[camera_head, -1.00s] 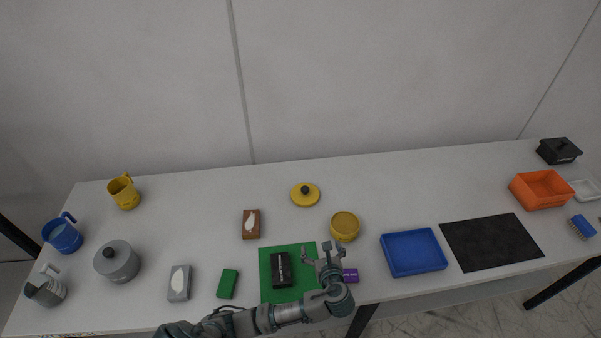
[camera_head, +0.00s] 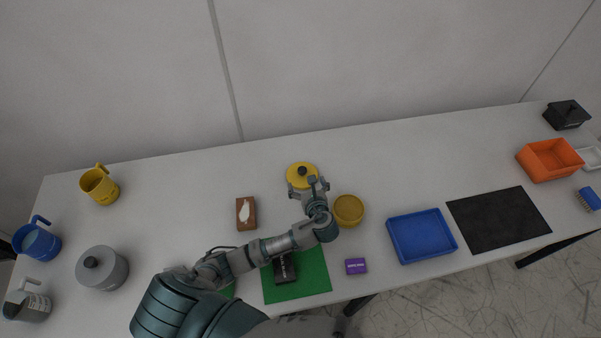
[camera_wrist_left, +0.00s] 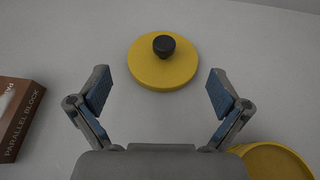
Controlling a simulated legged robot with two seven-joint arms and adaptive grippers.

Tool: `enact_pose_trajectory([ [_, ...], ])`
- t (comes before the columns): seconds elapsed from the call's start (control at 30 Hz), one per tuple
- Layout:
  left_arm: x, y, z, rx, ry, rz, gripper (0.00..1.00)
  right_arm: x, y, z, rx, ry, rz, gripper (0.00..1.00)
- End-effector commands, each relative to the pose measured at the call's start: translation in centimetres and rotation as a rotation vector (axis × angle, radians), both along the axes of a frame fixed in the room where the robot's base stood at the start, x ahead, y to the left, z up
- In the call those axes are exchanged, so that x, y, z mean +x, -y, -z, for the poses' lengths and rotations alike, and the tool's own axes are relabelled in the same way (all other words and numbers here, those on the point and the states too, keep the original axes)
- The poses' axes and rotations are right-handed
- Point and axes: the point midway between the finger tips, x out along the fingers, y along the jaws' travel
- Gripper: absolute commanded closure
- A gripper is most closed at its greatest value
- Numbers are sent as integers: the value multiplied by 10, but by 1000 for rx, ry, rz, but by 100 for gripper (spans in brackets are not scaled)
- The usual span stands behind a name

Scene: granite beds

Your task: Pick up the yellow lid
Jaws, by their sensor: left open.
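The yellow lid (camera_head: 301,178) is a round disc with a black knob, lying on the white table behind the yellow pot. In the left wrist view the lid (camera_wrist_left: 163,66) lies ahead of the fingertips, centred between them and apart from both. My left gripper (camera_head: 308,186) is open and empty, and its fingers overlap the lid's near edge in the head view. In the left wrist view the two fingers of the left gripper (camera_wrist_left: 158,90) are spread wide. The right gripper is not in view.
The open yellow pot (camera_head: 348,210) stands just right of my left gripper. A brown parallel block box (camera_head: 246,213) lies to the left. A blue tray (camera_head: 421,236) and black mat (camera_head: 498,219) lie to the right. The table behind the lid is clear.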

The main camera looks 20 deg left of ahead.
Motion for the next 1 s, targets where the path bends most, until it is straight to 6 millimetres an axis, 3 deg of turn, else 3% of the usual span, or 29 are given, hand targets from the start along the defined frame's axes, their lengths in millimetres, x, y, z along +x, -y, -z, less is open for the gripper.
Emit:
enact_pose_trajectory([
  [0.1, 22, -16, 12, 4, -2, -2, 0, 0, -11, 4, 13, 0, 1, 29],
  [0.27, 41, -28, 21, 4, 0, 0, 0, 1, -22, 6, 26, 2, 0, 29],
  [0.47, 51, -38, 27, 2, -1, 0, 0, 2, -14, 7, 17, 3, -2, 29],
  [0.77, 82, -67, 45, 0, 0, -1, 0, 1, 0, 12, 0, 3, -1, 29],
  [1.0, 84, -67, 46, 0, 0, 1, 0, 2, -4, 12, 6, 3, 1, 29],
])
